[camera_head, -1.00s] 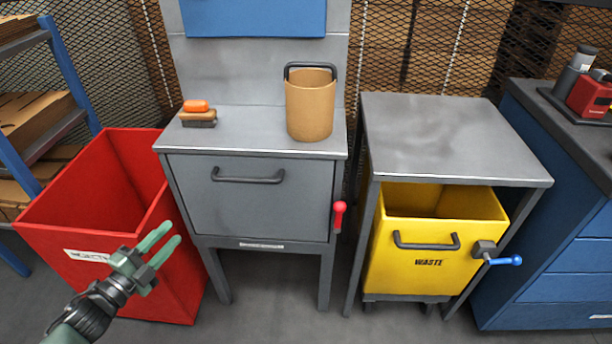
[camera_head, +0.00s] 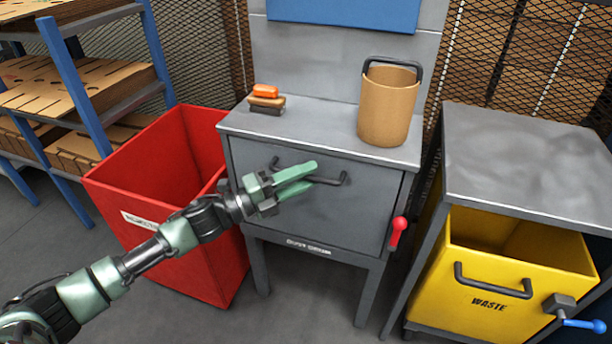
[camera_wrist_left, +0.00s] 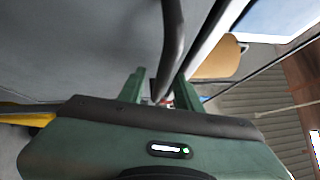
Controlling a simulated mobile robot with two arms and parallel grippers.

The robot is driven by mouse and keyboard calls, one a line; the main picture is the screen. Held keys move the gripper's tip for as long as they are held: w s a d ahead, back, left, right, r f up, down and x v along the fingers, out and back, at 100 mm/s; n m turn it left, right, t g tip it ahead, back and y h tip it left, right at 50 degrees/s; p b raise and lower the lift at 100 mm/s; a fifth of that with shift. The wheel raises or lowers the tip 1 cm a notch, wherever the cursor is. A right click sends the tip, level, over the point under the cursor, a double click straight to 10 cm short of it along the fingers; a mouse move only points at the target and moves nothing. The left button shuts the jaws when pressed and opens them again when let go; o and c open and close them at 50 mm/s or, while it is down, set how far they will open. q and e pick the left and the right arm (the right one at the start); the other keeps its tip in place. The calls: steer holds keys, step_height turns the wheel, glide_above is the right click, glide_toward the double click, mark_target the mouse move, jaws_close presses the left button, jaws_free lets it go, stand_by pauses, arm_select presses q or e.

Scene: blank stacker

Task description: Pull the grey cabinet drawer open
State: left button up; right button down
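The grey cabinet (camera_head: 232,120) stands in the middle of the head view, and its grey drawer front (camera_head: 340,210) sits flush and closed. The dark bar handle (camera_head: 343,180) runs across the drawer's upper part. My left gripper (camera_head: 311,177) is at the handle and covers its middle. Its two green fingers are apart. In the left wrist view, the handle (camera_wrist_left: 172,45) passes between the open fingers (camera_wrist_left: 160,88); I cannot tell whether it touches either one. My right gripper is not in view.
A red lever (camera_head: 398,232) is at the cabinet's right side. A brown bucket (camera_head: 388,108) and an orange-topped brush (camera_head: 266,95) stand on top. A red bin (camera_head: 140,180) is left, a yellow waste bin (camera_head: 500,262) right under a grey table (camera_head: 520,150).

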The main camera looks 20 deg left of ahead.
arm_select(q)
jaws_close()
stand_by(1.5)
